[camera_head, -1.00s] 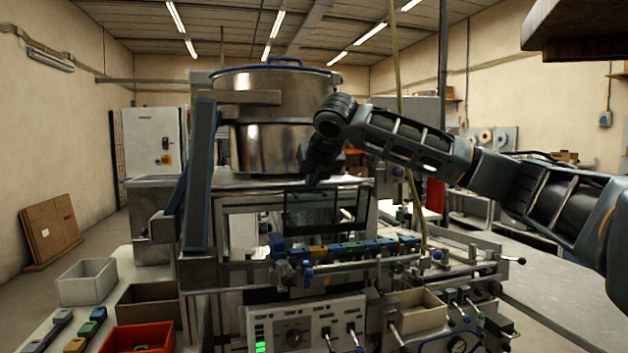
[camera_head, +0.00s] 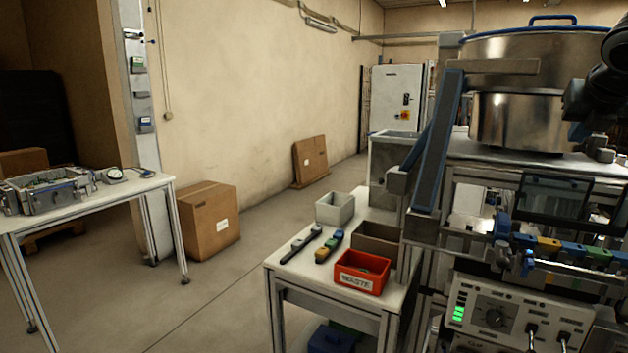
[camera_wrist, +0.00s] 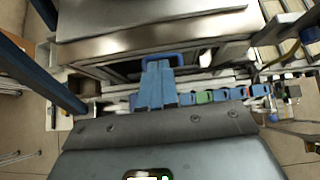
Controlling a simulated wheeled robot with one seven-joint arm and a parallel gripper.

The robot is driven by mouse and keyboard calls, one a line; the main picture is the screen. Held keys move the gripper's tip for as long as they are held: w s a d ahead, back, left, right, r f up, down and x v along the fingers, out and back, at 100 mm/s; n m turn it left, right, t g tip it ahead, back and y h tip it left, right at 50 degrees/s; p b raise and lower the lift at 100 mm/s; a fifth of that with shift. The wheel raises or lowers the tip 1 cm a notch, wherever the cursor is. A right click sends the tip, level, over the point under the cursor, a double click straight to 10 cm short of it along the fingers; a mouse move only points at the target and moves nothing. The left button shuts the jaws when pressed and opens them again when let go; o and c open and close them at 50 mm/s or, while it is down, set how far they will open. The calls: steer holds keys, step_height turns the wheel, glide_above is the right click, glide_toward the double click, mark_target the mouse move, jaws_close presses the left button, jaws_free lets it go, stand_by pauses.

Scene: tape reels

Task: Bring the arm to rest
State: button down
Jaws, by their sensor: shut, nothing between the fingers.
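My gripper (camera_wrist: 158,72) shows in the wrist view as two blue fingers side by side, shut and empty. They point at the machine's front, over a row of coloured blocks (camera_wrist: 215,95). In the head view only part of my dark arm (camera_head: 597,92) shows at the right edge, in front of the steel bowl (camera_head: 515,120). The rest of the arm is out of that view. I cannot tell from the wrist view how far the fingertips are from the machine.
A slanted blue-edged rail (camera_head: 437,140) stands left of the bowl. A side table (camera_head: 290,265) carries a red waste bin (camera_head: 361,272), a grey bin (camera_head: 335,209) and a brown bin (camera_head: 378,240). Another table (camera_head: 150,183) and a carton (camera_head: 210,220) stand left. The floor between is clear.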

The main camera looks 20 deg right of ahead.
steer(key=w+a+f+m+t+y, duration=0.1)
steer(key=w+a+f+t+y, duration=0.2)
steer(key=a, duration=0.4)
steer(key=w+a+f+m+t+y, duration=0.25)
steer(key=w+a, duration=0.25)
steer(key=a, duration=0.3)
steer(key=w+a+f+m+t+y, duration=0.1)
steer(key=w+a+f+y, duration=0.2)
steer(key=a, duration=0.4)
steer(key=s+a+f+m+t+y, duration=0.15)
steer(key=a+f+m, duration=0.25)
steer(key=a, duration=0.4)
steer(key=s+a+f+m+t, duration=0.1)
steer(key=a+f+m+t, duration=0.2)
steer(key=a+f+m, duration=0.3)
steer(key=s+a+f+m+h, duration=0.1)
steer(key=s+a+f+m, duration=0.3)
steer(key=s, duration=0.3)
steer(key=s+a+f+m+h+b, duration=0.1)
steer(key=s+a+f+m, duration=0.2)
steer(key=s+f, duration=0.35)
steer(key=s+a+f+m+h, duration=0.25)
steer(key=s+f+m, duration=0.2)
steer(key=s, duration=0.25)
steer(key=s+d+f+g+y, duration=0.1)
steer(key=s+d+g, duration=0.1)
steer(key=s, duration=2.4)
steer(key=shift+g+y, duration=0.35)
steer(key=shift+g, duration=0.05)
